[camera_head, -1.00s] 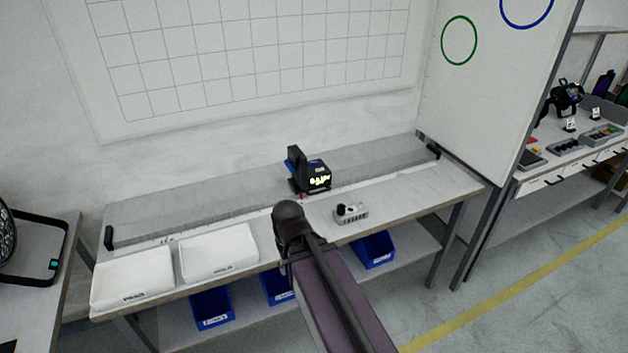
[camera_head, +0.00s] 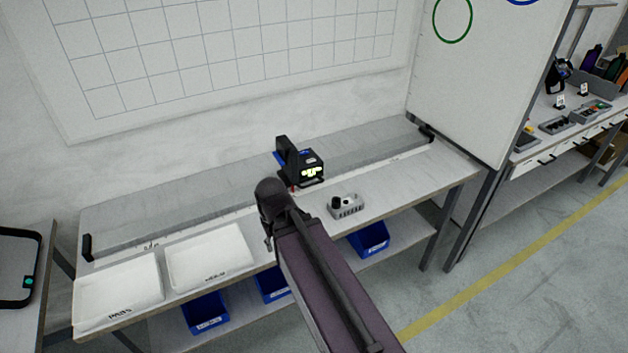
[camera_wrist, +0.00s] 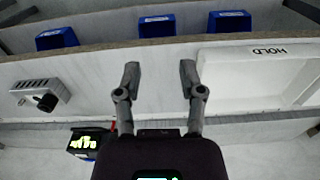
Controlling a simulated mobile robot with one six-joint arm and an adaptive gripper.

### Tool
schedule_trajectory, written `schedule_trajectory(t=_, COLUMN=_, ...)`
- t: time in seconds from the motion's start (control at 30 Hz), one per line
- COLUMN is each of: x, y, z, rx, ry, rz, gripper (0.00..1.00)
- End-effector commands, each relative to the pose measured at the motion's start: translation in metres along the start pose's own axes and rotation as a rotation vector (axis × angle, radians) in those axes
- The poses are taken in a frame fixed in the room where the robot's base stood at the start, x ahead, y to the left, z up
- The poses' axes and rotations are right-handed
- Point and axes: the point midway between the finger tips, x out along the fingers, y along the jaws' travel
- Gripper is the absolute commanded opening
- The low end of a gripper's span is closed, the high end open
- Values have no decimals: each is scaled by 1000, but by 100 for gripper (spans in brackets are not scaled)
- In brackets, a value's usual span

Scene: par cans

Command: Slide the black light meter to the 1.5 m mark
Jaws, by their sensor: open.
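The black light meter (camera_head: 300,161) with a lit yellow-green display sits on the long grey rail (camera_head: 190,203) at the back of the bench, near its middle. In the wrist view the light meter (camera_wrist: 88,143) shows at the lower left, partly cut off by my gripper's body. My gripper (camera_wrist: 160,78) is open and empty, its fingers apart over the pale bench top. The light meter lies to the left of the fingers there, apart from them. In the head view my arm hides the gripper's fingers. The scale marks along the rail are too small to read.
White trays marked PASS (camera_head: 118,290) and HOLD (camera_head: 208,258) stand at the bench's front left. A small grey block with knobs (camera_head: 346,206) lies right of my arm. Blue bins (camera_head: 206,313) sit on the shelf below. The rail is clear either side of the meter.

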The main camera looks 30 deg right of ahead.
Motion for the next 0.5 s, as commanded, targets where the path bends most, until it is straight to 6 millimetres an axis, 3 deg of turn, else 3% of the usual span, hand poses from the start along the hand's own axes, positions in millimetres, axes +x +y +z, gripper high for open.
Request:
schedule_trajectory(t=0.27, x=-2, y=3, z=-6, rx=27, ry=3, rz=-1, gripper=51)
schedule_trajectory(t=0.5, x=-14, y=27, z=-48, rx=230, ry=25, rz=-13, gripper=51)
